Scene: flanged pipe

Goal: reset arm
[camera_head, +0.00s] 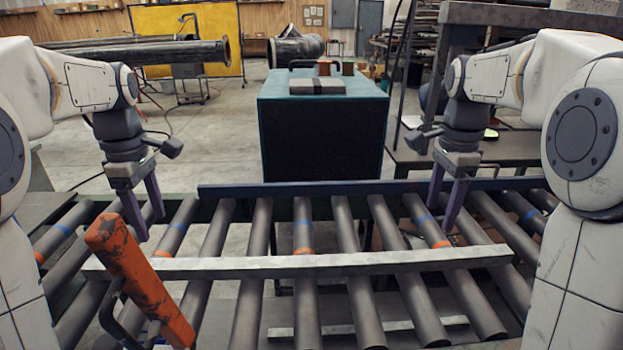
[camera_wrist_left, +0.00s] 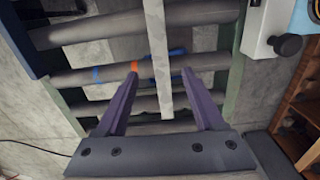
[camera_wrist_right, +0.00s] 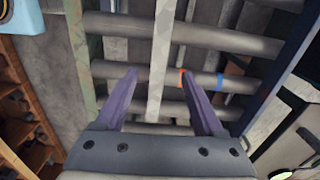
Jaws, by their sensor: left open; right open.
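My left gripper (camera_head: 148,226) hangs fingers-down above the left part of a roller conveyor, open and empty. My right gripper (camera_head: 441,218) hangs the same way above the right part, also open and empty. A long pale metal bar (camera_head: 300,266) lies across the rollers, nearer to me than both grippers in the head view. In the left wrist view, the bar (camera_wrist_left: 158,50) runs between the spread fingers (camera_wrist_left: 160,74), apparently below them. In the right wrist view, the bar (camera_wrist_right: 160,50) likewise runs between the open fingers (camera_wrist_right: 159,71).
An orange post (camera_head: 140,280) rises at the front left, near my left gripper. A blue rail (camera_head: 300,187) edges the conveyor's far side. A dark teal cabinet (camera_head: 322,130) stands behind it. Flanged pipes (camera_head: 150,54) lie at the back left.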

